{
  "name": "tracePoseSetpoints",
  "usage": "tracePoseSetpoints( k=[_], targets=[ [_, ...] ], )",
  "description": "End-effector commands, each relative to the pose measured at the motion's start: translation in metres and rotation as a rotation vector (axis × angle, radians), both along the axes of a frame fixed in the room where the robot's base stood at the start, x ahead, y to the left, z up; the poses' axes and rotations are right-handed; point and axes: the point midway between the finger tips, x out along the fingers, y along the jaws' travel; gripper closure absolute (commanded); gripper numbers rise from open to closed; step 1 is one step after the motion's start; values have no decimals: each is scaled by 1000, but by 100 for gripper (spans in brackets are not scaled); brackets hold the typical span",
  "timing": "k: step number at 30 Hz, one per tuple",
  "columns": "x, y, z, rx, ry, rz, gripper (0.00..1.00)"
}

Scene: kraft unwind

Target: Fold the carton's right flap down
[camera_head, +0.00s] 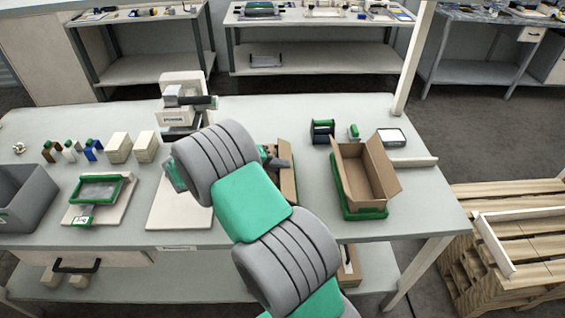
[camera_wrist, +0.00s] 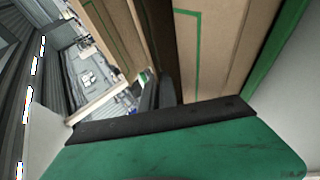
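An open brown carton (camera_head: 347,172) stands on a green-edged base at the right of the table. Another piece of brown cardboard (camera_head: 288,186) is partly hidden behind my arm. My gripper (camera_head: 283,157) is beside this second piece, largely hidden by my arm in the head view. In the wrist view, the dark fingers (camera_wrist: 159,92) are close together, with nothing visible between them. Cardboard (camera_wrist: 222,50) with a green line is close ahead; contact cannot be told.
A dark green-trimmed device (camera_head: 322,131) and a small white-topped box (camera_head: 390,137) stand behind the open carton. A grey bin (camera_head: 22,198), a green-framed tray (camera_head: 98,190) and small boxes (camera_head: 119,147) are at left. A white machine (camera_head: 181,100) stands at the back.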

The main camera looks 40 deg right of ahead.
Motion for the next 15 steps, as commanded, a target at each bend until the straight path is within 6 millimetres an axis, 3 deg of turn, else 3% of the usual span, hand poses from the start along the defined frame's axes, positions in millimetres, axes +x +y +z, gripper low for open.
tracePoseSetpoints(
  k=[15],
  targets=[
    [0, 0, -2, -29, 21, 1, 100]
  ],
)
